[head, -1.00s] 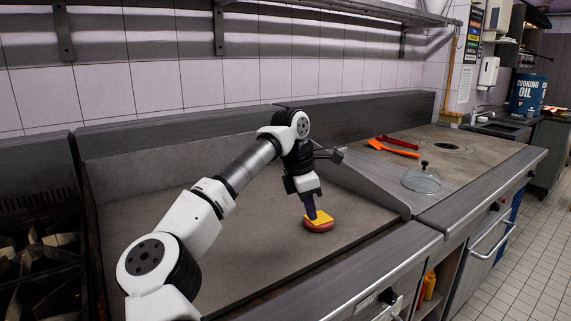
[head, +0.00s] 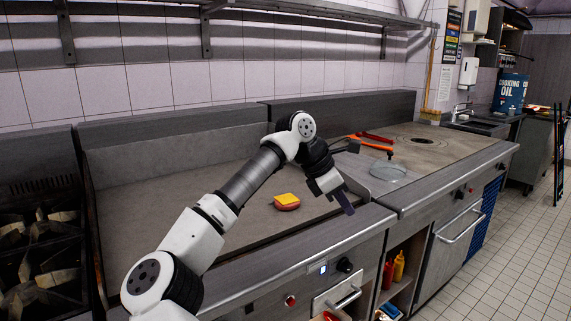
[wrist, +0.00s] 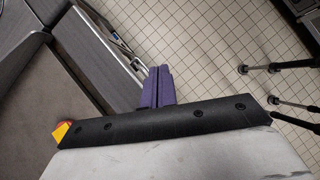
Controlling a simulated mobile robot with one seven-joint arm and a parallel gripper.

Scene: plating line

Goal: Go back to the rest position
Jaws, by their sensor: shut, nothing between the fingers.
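My gripper (head: 346,203) is in the head view, held over the front edge of the griddle. It is shut and empty. Its purple fingers also show pressed together in the wrist view (wrist: 157,86). A patty with a yellow cheese slice on top (head: 287,202) lies on the griddle (head: 150,205), left of my gripper and apart from it. In the wrist view a corner of the cheese (wrist: 61,130) peeks out beside the dark gripper body, with most of it hidden.
On the right counter (head: 440,150) are a clear glass lid (head: 388,171) and red and orange utensils (head: 372,143). A burner range (head: 40,240) stands at the left. Bottles (head: 398,266) sit on a shelf below. The tiled floor (head: 480,250) at the right is open.

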